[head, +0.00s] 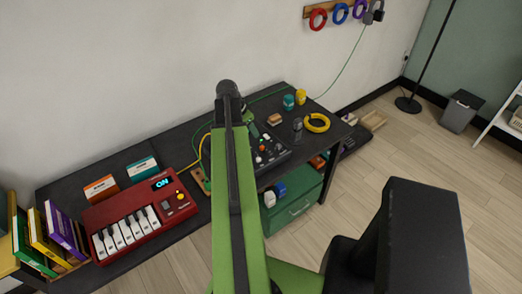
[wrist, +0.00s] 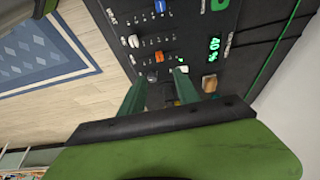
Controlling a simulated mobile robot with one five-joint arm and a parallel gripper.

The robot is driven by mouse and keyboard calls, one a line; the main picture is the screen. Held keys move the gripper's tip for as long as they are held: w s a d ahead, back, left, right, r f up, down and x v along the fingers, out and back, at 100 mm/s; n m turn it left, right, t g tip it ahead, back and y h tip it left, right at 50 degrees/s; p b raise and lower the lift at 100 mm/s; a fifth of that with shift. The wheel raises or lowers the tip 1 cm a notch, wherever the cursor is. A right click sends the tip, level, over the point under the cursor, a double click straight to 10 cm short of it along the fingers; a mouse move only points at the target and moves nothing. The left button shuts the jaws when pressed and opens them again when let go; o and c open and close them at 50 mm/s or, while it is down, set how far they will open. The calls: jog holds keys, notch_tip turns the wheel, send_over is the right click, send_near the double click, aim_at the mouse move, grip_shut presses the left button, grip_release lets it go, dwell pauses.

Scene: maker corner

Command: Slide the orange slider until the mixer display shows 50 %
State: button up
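The black mixer (wrist: 190,35) fills the upper part of the wrist view and sits on the dark bench in the head view (head: 277,158). Its green display (wrist: 215,48) reads 40 %. In the head view my arm hides part of the mixer.
White (wrist: 133,41) and blue (wrist: 159,6) knobs sit near the orange one. A brown block (wrist: 209,83) is right of the fingers. A red keyboard (head: 135,222) stands left on the bench. A yellow ring (head: 317,123) and small items lie right.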

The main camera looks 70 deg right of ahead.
aim_at(262, 146)
jog(key=b+x, duration=1.1)
jog(key=x, duration=0.2)
jog(key=shift+d+f, duration=0.1)
jog(key=shift+f, duration=0.2)
jog(key=shift+r, duration=0.1)
grip_shut()
dwell(0.5)
